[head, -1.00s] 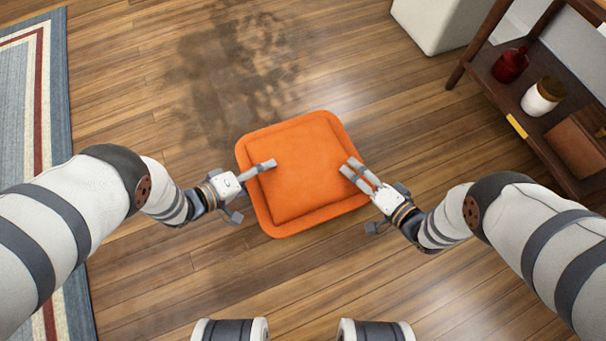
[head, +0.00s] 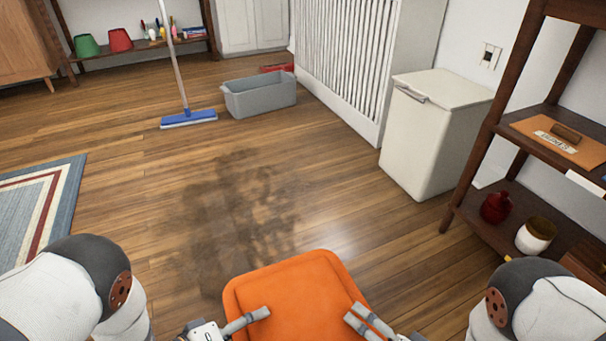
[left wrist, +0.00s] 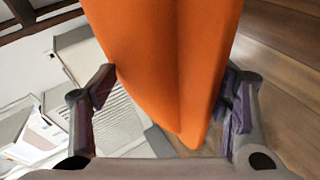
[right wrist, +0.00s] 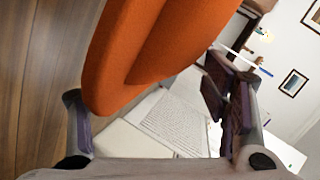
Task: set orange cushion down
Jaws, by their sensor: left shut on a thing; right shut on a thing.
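The orange cushion (head: 297,292) is at the bottom of the head view, held between my two grippers, with its lower part cut off by the frame. My left gripper (head: 246,320) is shut on its left side, with one finger showing over the top face. My right gripper (head: 364,319) is shut on its right side. In the left wrist view the cushion (left wrist: 165,60) fills the space between the fingers. In the right wrist view the cushion (right wrist: 145,50) also runs between the fingers. The cushion's underside is hidden in the head view.
A dark patch (head: 235,215) marks the wooden floor beyond the cushion. A mop (head: 188,118) and grey tub (head: 260,96) stand further back. A white bin (head: 432,135) and dark shelf (head: 490,125) are at right, a striped rug (head: 45,205) at left. The middle floor is clear.

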